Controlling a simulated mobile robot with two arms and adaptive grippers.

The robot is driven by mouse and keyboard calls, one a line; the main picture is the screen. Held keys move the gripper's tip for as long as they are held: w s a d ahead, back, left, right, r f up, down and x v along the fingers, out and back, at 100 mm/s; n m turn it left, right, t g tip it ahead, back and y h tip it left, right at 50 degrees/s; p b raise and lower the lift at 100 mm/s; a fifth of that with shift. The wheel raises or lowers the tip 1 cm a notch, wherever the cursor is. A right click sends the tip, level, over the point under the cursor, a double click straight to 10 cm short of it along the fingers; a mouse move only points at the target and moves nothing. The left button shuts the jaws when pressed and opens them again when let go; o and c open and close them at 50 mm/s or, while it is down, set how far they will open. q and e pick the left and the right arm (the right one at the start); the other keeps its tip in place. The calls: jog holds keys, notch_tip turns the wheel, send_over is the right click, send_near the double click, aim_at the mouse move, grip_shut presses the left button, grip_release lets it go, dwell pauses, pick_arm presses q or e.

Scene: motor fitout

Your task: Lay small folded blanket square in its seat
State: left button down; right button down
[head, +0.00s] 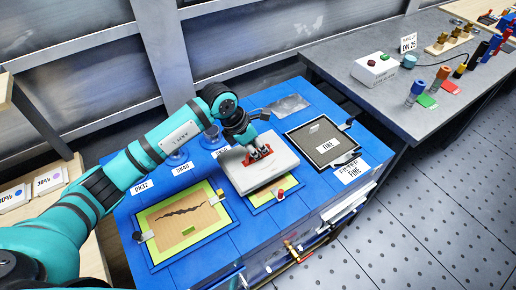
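A pale grey-white square slab (260,176), which looks like the folded blanket square, is over the middle of the blue bench top. My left gripper (258,154) reaches down onto its upper middle and appears shut on it at a red part. A yellow-green bordered panel (262,208) shows under the slab's front edge, and the slab hides most of it. I cannot tell whether the slab touches the panel or hangs just above it. My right gripper is not in view.
A yellow-green panel with a cracked tan board (186,222) lies to the left. A dark framed screen labelled FINE (322,140) lies to the right. A small red object (281,193) is near the slab's front edge. A grey counter (400,115) holds coloured parts.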

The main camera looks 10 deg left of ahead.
pick_arm(q)
jog(key=shift+f, duration=0.2)
dwell(0.4)
jog(key=shift+f+b, duration=0.9)
jog(key=shift+b, duration=0.1)
jog(key=shift+b, duration=0.5)
dwell(1.2)
jog(key=shift+f+b, duration=0.7)
jog(key=shift+b, duration=0.05)
dwell(1.1)
jog(key=c, duration=2)
grip_release()
jog(key=o, duration=0.6)
jog(key=shift+f, duration=0.1)
